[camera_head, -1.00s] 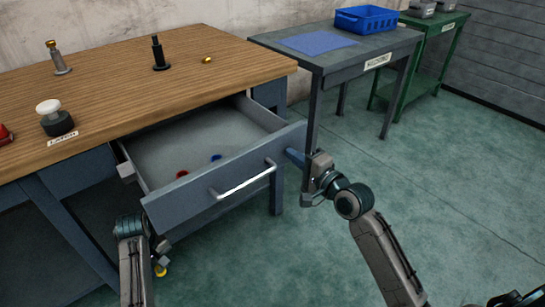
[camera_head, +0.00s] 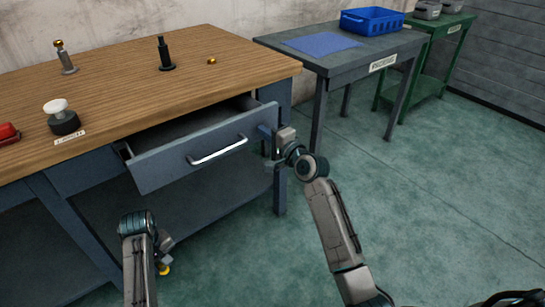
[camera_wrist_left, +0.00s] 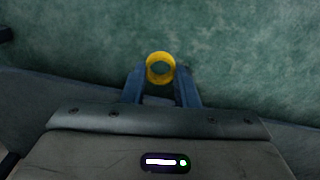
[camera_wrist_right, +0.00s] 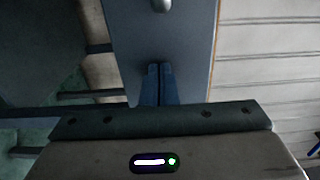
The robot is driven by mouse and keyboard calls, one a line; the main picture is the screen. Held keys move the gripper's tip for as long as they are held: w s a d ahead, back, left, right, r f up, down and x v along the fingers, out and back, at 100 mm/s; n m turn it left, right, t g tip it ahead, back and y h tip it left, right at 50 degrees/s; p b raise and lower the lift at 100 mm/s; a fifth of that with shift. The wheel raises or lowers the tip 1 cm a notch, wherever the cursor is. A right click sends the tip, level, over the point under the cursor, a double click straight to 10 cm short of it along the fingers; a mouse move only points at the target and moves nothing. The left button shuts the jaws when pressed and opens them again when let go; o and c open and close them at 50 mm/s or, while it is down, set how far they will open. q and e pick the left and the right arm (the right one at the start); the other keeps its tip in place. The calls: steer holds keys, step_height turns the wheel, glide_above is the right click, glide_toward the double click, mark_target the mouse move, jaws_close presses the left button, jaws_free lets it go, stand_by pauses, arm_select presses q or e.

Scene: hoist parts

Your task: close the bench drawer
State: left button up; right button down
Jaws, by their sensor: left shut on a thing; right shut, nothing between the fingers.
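The bench drawer (camera_head: 205,150) stands partly open, with its grey front and a bar handle (camera_head: 218,151). My left gripper (camera_wrist_left: 160,78) is shut on a yellow ring (camera_wrist_left: 160,57), low in front of the bench. The ring also shows in the head view (camera_head: 164,269).
The wooden bench top (camera_head: 140,80) carries a black post (camera_head: 164,54), a metal post (camera_head: 65,58), a white-capped part (camera_head: 60,117), a small brass piece (camera_head: 211,61) and a red part (camera_head: 7,132). A grey table (camera_head: 350,60) with a blue bin (camera_head: 372,20) stands right. Floor in front is clear.

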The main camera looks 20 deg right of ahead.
steer(key=b+x, duration=0.1)
steer(key=x, duration=0.7)
steer(key=shift+w+a+f, duration=0.1)
steer(key=shift+w+a, duration=0.05)
steer(key=shift+w, duration=0.4)
steer(key=shift+r, duration=0.35)
